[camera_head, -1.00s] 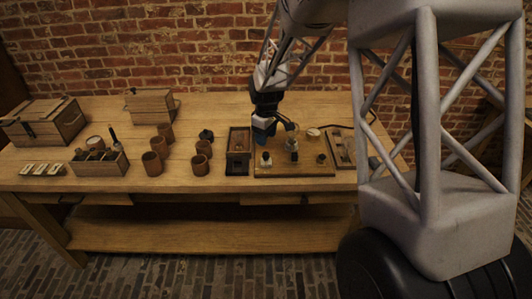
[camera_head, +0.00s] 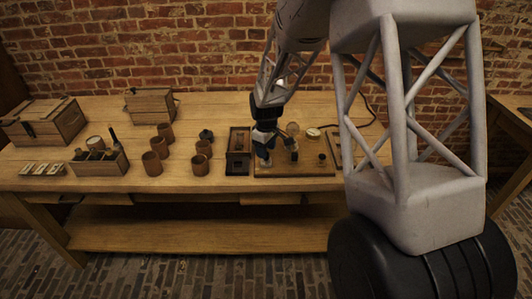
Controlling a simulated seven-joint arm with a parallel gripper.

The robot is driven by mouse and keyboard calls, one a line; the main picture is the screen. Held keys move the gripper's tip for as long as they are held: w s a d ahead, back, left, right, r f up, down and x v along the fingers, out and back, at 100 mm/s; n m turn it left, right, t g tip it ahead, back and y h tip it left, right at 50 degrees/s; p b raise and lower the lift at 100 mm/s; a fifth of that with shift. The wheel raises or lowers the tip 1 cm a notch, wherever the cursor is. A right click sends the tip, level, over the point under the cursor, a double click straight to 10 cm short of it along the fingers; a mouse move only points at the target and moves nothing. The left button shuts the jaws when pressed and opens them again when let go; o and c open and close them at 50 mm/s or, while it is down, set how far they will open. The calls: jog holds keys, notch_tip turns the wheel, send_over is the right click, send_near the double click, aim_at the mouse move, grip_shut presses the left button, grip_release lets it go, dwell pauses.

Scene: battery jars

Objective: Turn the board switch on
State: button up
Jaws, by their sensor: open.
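The wooden board (camera_head: 312,171) lies on the workbench right of centre, with several small fittings on it. A small dark knob (camera_head: 322,158) stands near its right end, and a round pale-faced dial (camera_head: 313,133) sits at its back edge. Which fitting is the switch is too small to tell. My gripper (camera_head: 264,158) points down over the board's left part, low and close to the fittings there. It is open, with nothing visible between the fingers. Whether it touches a fitting cannot be told. My gripper and arm hide part of the board's left and back.
A dark-framed wooden tray (camera_head: 238,140) stands just left of the board. Several brown cups (camera_head: 152,163) stand further left, near a divided wooden box (camera_head: 98,163). A chest (camera_head: 45,122) is at the far left.

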jog(key=shift+f, duration=1)
jog(key=c, duration=0.9)
jog(key=shift+c, duration=0.2)
jog(key=shift+m, duration=0.5)
jog(key=m, duration=1.1)
